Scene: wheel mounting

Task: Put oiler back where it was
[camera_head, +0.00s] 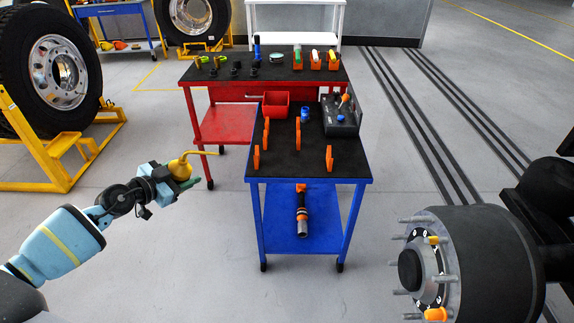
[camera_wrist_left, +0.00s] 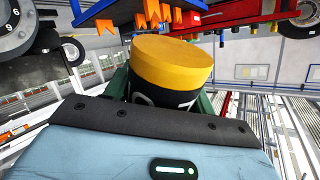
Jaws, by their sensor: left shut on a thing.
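The oiler is yellow with a long thin spout that points right in the head view (camera_head: 181,168). My left gripper (camera_head: 187,183) is shut on it and holds it over open floor, left of the blue cart (camera_head: 308,181). In the left wrist view a yellow round face on a dark body (camera_wrist_left: 172,60) sits between the green fingers, and appears to be the oiler. My right gripper is not in view.
A red workbench (camera_head: 225,124) with tools and small bins stands behind the cart. A hub with studs (camera_head: 425,262) is at the lower right. A large wheel on a yellow stand (camera_head: 42,150) is at the left. The floor between the oiler and the cart is clear.

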